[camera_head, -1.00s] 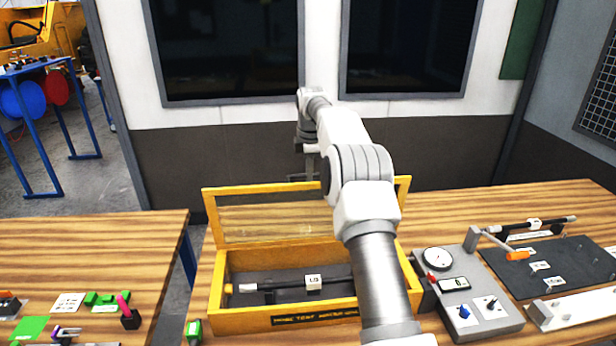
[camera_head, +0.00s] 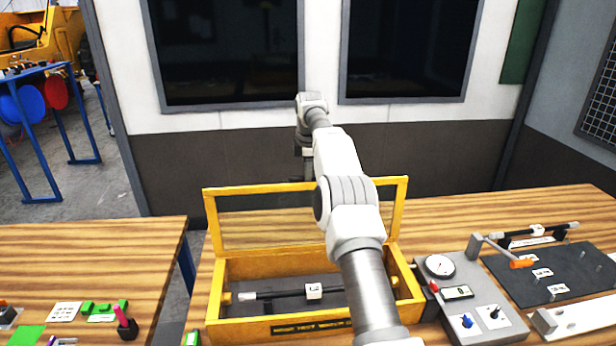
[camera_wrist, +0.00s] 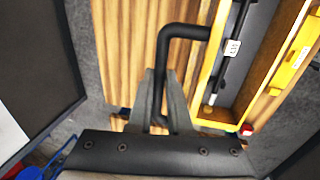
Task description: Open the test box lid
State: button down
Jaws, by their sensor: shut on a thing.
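The test box (camera_head: 217,295) is a yellow open box on the wooden bench, with a dark inside. Its lid (camera_head: 212,225), a yellow frame with a clear panel, stands raised at the box's back edge. A dark rod with a white tag (camera_head: 314,291) lies inside the box; it also shows in the wrist view (camera_wrist: 232,47). My gripper (camera_wrist: 160,105) is shut on a bent black handle (camera_wrist: 183,33) beyond the box. In the head view my gripper (camera_head: 305,165) is small and dark behind the lid's top edge. My arm hides part of the lid and box.
A grey gauge unit (camera_head: 468,300) stands close to the box's right side. A dark mat (camera_head: 545,268) with tagged parts lies further right. A separate bench (camera_head: 80,250) with small green parts is at the left, across a gap. The wall stands behind.

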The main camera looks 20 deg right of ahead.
jog(key=shift+a, duration=0.1)
jog(key=c, duration=0.8)
grip_release()
jog(key=shift+c, duration=0.2)
jog(key=shift+s+r, duration=0.1)
jog(key=shift+s, duration=0.05)
